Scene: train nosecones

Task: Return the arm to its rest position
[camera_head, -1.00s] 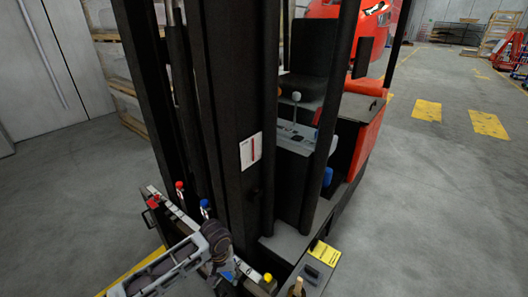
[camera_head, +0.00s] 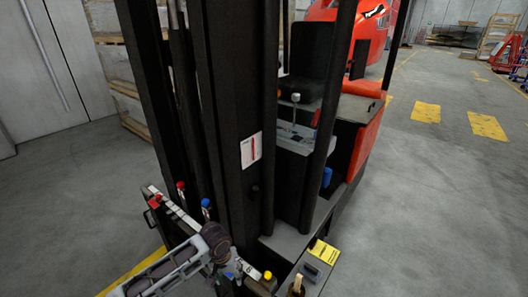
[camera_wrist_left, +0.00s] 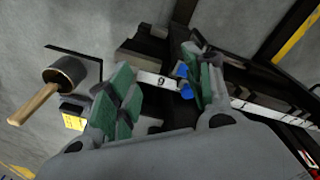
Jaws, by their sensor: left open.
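My left arm (camera_head: 165,272) comes in from the bottom left of the head view. Its left gripper (camera_head: 232,272) is low beside the front rail of the black-and-red forklift, partly hidden by the wrist. In the left wrist view the gripper (camera_wrist_left: 160,85) is open, with its green-padded fingers apart. A blue knob (camera_wrist_left: 182,72) shows close to the right-hand finger; I cannot tell whether they touch. A white numbered label strip (camera_wrist_left: 156,80) shows behind the gap between the fingers. My right gripper is not in view.
The forklift mast (camera_head: 235,120) stands close ahead. A wooden-handled mallet (camera_wrist_left: 66,70) is near the gripper. Open floor (camera_head: 440,200) lies to the right.

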